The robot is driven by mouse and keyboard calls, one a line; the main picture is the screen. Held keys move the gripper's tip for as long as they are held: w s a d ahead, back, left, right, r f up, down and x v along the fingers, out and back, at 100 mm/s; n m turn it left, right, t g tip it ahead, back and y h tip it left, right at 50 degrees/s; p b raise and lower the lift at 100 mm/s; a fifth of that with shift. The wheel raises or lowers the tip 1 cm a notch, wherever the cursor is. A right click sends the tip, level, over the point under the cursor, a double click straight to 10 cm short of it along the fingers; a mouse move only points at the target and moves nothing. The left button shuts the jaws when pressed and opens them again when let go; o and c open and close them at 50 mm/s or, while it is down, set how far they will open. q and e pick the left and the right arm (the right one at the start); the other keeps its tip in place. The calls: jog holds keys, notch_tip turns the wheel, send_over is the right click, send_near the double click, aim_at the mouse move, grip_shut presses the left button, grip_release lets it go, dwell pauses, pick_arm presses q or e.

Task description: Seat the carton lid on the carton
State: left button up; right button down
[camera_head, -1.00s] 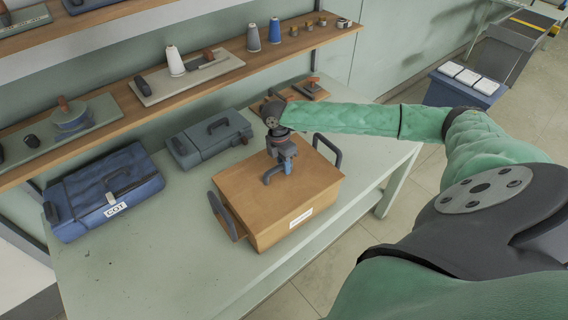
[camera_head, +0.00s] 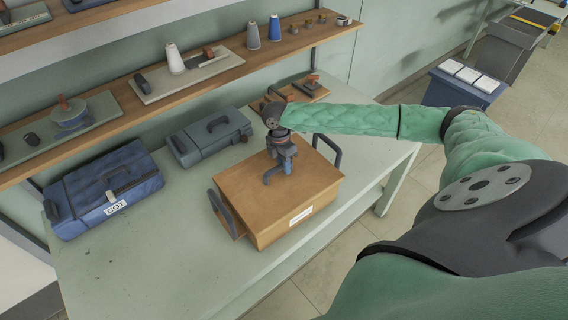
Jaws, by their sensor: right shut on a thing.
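The brown carton (camera_head: 270,228) stands on the pale green table, with dark handles at its left and right ends and a white label on its front. Its flat brown lid (camera_head: 240,187) lies across the top of the carton. I cannot tell from here whether its edges sit fully flush all round. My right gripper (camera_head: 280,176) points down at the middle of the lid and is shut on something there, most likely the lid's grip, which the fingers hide. My left gripper is out of view.
A blue case (camera_head: 140,190) and a grey-blue case (camera_head: 215,142) stand behind and left of the carton on the table (camera_head: 150,270). A wooden shelf (camera_head: 120,115) with spools runs above the back. The table's front left is clear.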

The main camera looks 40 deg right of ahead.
jog(key=shift+f, duration=0.85)
jog(key=c, duration=1.2)
grip_release()
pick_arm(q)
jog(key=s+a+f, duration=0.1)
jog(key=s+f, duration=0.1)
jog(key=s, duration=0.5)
pick_arm(e)
jog(key=shift+w+r, duration=0.1)
jog(key=shift+r+b, duration=0.3)
jog(key=shift+b, duration=0.1)
jog(key=r+b, duration=0.1)
jog(key=r, duration=0.1)
jog(key=w+r+b, duration=0.1)
jog(key=r, duration=0.2)
jog(key=shift+w+r, duration=0.1)
jog(key=shift+r, duration=0.05)
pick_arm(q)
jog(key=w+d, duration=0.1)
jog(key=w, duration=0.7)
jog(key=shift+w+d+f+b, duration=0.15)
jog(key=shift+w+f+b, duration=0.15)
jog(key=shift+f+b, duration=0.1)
pick_arm(e)
jog(key=shift+w+r, duration=0.1)
jog(key=shift+r, duration=0.65)
